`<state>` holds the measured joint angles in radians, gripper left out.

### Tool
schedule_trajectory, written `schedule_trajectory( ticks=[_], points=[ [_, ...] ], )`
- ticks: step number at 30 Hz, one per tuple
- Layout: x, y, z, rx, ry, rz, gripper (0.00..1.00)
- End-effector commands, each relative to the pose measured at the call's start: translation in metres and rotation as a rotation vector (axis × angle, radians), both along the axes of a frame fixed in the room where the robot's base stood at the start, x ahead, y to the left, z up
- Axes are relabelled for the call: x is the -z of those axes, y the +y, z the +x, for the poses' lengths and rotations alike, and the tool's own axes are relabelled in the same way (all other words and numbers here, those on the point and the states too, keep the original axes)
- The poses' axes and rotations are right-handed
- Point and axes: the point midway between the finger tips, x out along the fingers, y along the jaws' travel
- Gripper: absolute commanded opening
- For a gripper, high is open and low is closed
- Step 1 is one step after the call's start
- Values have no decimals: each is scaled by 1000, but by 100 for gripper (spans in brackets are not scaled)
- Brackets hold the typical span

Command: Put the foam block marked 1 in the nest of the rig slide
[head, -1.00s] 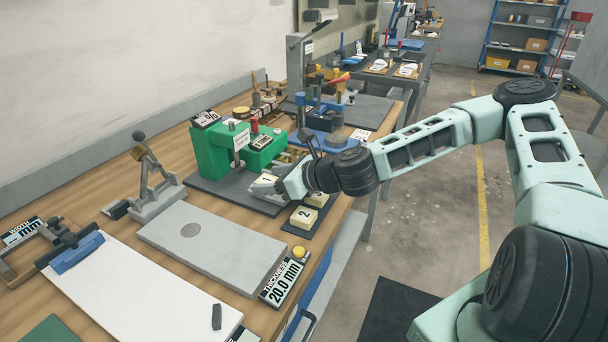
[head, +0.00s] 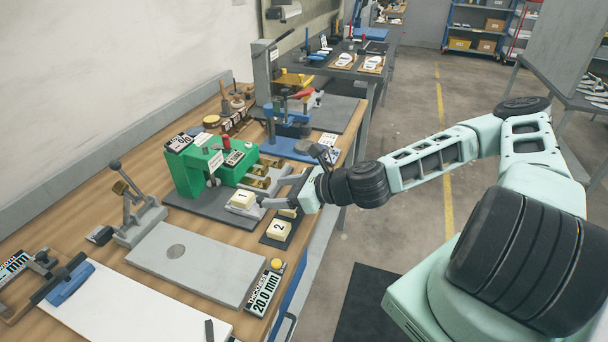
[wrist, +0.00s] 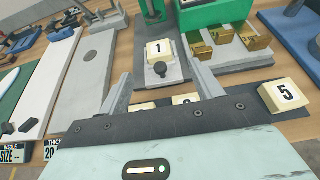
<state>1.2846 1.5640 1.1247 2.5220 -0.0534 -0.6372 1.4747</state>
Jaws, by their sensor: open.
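The cream foam block marked 1 (head: 243,199) sits on the grey slide at the front of the green rig (head: 212,158). In the wrist view the block (wrist: 159,50) rests number up on the slide (wrist: 175,73), with a dark round knob (wrist: 160,69) just in front of it. It looks level, but the nest's edges are mostly hidden, so I cannot tell how deep it sits. My gripper (wrist: 163,84) is open and empty, its fingers apart from the block and on the near side of it. In the head view my gripper (head: 275,201) is just right of the block.
Block 2 (head: 279,229) lies on a dark mat near the table edge, and block 5 (wrist: 285,96) lies right of my gripper. Brass-coloured pieces (wrist: 228,37) stand right of the slide. A grey plate (head: 195,262) and thickness display (head: 265,290) are in front of the rig.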

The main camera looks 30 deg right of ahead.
Motion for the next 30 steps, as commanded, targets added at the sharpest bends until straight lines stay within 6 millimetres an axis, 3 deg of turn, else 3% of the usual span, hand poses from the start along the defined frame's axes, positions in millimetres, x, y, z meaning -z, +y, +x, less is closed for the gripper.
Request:
schedule_trajectory(
  ticks=[7, 18, 26, 30],
  points=[
    [-21, -19, -29, 3, 0, 2, 65],
    [-25, -30, -46, -1, -1, 1, 65],
    [-23, -30, -48, -7, -1, -3, 65],
    [-17, -15, -58, -121, 0, -78, 65]
  ],
)
